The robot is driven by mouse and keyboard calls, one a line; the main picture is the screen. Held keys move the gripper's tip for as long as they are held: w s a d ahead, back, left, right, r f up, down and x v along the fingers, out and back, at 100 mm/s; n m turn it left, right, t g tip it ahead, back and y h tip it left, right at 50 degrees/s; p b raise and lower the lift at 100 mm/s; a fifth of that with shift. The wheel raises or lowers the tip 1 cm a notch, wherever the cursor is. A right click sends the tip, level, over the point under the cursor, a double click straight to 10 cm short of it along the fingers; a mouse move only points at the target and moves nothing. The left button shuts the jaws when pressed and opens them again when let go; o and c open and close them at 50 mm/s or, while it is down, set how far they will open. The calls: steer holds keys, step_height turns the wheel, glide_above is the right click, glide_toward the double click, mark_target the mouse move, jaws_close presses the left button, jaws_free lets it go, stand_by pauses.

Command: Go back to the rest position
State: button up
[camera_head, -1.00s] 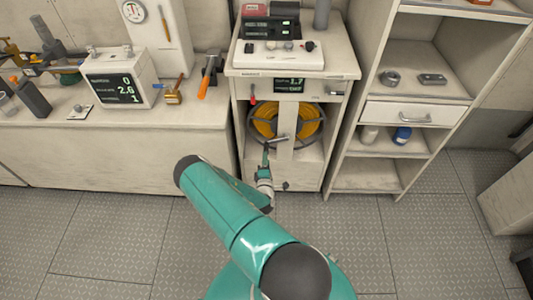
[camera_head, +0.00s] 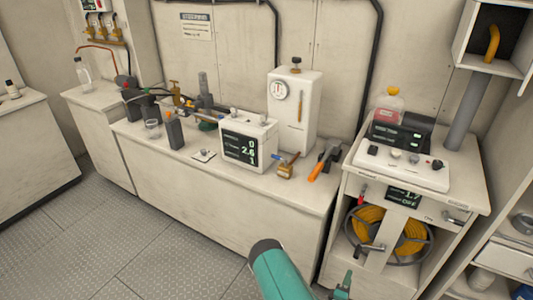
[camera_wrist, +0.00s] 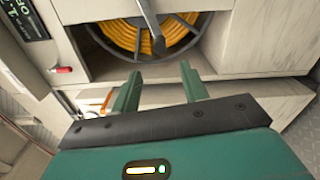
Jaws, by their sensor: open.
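My gripper (camera_wrist: 160,92) is open and empty in the wrist view, its two green fingers spread apart. It is in front of the cabinet with a reel of yellow hose (camera_wrist: 150,35), and a grey crank handle (camera_wrist: 152,25) lies ahead of the fingers. In the head view my gripper shows only in part at the bottom edge (camera_head: 342,288), below the hose reel (camera_head: 395,230). No touch between fingers and cabinet is visible.
A long counter (camera_head: 225,185) left of the reel cabinet holds a display box (camera_head: 250,143), a white gauge unit (camera_head: 294,105) and tools. A red lever (camera_wrist: 62,70) sits on the cabinet front. Open shelving (camera_head: 505,255) stands at the right. The floor (camera_head: 120,245) at the left is clear.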

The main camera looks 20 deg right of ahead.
steer(key=w+a+r+m+g+y, duration=0.2)
steer(key=w+a+r+m, duration=0.15)
steer(key=w+r, duration=0.3)
steer(key=w+a+r+m+g+y, duration=0.1)
steer(key=w+a+r+m+y, duration=0.15)
steer(key=w+r+m, duration=0.4)
steer(key=w+a+r+y, duration=0.1)
steer(key=a+r+y, duration=0.3)
steer(key=a+r, duration=0.65)
steer(key=w+a+r+y, duration=0.25)
steer(key=a+r, duration=0.55)
steer(key=r, duration=0.6)
steer(key=s+a+r+g+y, duration=0.1)
steer(key=s+a+r+y, duration=0.3)
steer(key=s+r, duration=0.5)
steer(key=s+a+r+g, duration=0.1)
steer(key=s+a+r, duration=0.1)
steer(key=s, duration=0.7)
steer(key=s+a+r+g+h, duration=0.1)
steer(key=s+a+r, duration=0.1)
steer(key=s+r, duration=0.3)
steer(key=s, duration=0.4)
steer(key=shift+s+r, duration=0.3)
steer(key=shift+s, duration=0.05)
steer(key=shift+c, duration=0.8)
steer(key=shift+d, duration=0.1)
steer(key=shift+d, duration=0.15)
